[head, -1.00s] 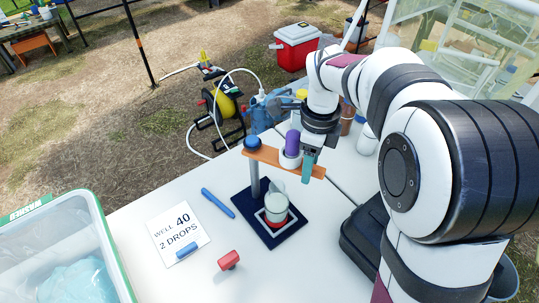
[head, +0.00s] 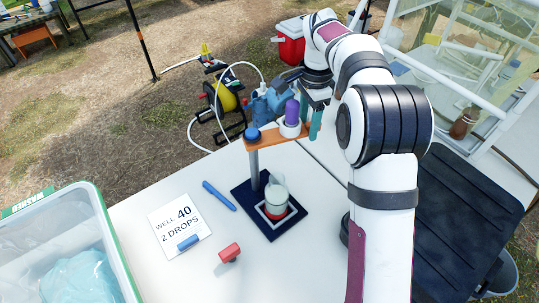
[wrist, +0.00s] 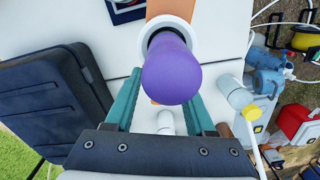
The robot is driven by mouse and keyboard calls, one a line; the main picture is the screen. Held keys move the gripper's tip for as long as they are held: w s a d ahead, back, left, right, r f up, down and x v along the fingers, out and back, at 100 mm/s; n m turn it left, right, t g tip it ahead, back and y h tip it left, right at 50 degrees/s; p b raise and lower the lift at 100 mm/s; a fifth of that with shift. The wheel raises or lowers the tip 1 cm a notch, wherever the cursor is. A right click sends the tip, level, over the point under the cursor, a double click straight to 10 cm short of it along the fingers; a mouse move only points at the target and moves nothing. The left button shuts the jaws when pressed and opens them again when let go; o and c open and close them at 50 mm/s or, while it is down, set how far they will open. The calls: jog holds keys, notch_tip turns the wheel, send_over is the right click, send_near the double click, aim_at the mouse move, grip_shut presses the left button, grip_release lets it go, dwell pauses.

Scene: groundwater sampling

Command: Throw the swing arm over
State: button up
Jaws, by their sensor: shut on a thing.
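The orange swing arm (head: 272,138) reaches rightward from a grey post (head: 255,165) with a blue knob (head: 253,134). Near its outer end a white ring holder (head: 292,131) carries a purple bulb (head: 291,112), large in the wrist view (wrist: 171,70). My gripper (head: 317,122) is at the outer end. In the wrist view its teal fingers (wrist: 161,110) stand either side of the bulb, which hides most of the grip. It is shut on the swing arm. A clear cup (head: 275,190) with red near its bottom stands on the navy base (head: 247,205), not under the bulb.
A card reading "WELL 40 2 DROPS" (head: 165,216), a blue pen (head: 219,196) and a red-topped object (head: 229,252) lie on the white table (head: 140,275). A clear bin (head: 105,225) is at left. A blue pump (head: 268,100) is behind; a dark case (wrist: 45,100) shows in the wrist view.

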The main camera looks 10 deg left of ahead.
jog(key=shift+w+a+n, duration=0.35)
jog(key=shift+w+n, duration=0.3)
jog(key=shift+w+a+n, duration=0.35)
jog(key=shift+w+n, duration=0.3)
jog(key=shift+w+a+n, duration=0.55)
jog(key=shift+w+n, duration=0.1)
jog(key=shift+n, duration=0.05)
jog(key=o, duration=0.6)
jog(key=s+d+r, duration=0.1)
jog(key=d+r, duration=0.2)
jog(key=s+d+r, duration=0.1)
jog(key=d+r, duration=0.3)
jog(key=s+d+r, duration=0.1)
jog(key=d+r, duration=0.3)
jog(key=shift+s, duration=0.4)
